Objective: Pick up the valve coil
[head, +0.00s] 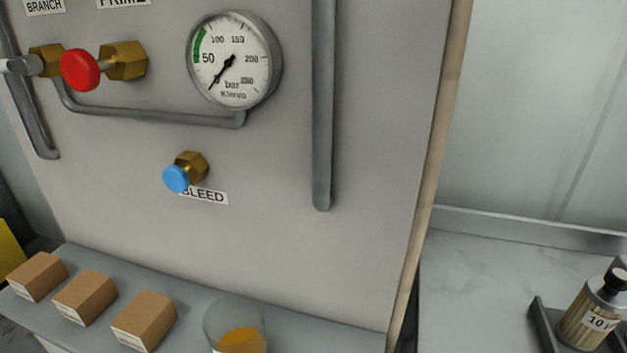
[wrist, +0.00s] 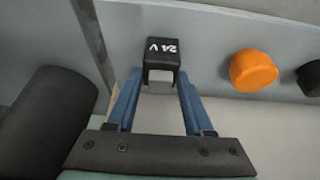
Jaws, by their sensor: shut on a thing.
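The valve coil (wrist: 161,50) is a black block marked "24 V" in the wrist view, at the top centre. My gripper (wrist: 160,78) has blue fingers on either side of the coil's lower end and is shut on it. The part of the coil between the fingers is partly hidden. I cannot tell whether the coil touches the grey surface behind it. Neither the coil nor my gripper shows in the head view.
An orange round knob (wrist: 253,70) and a dark one (wrist: 310,78) are right of the coil. The head view shows a panel with a gauge (head: 234,60), red knob (head: 80,69) and blue knob (head: 176,179), cardboard boxes (head: 144,320) below, and a bottle (head: 592,315) at right.

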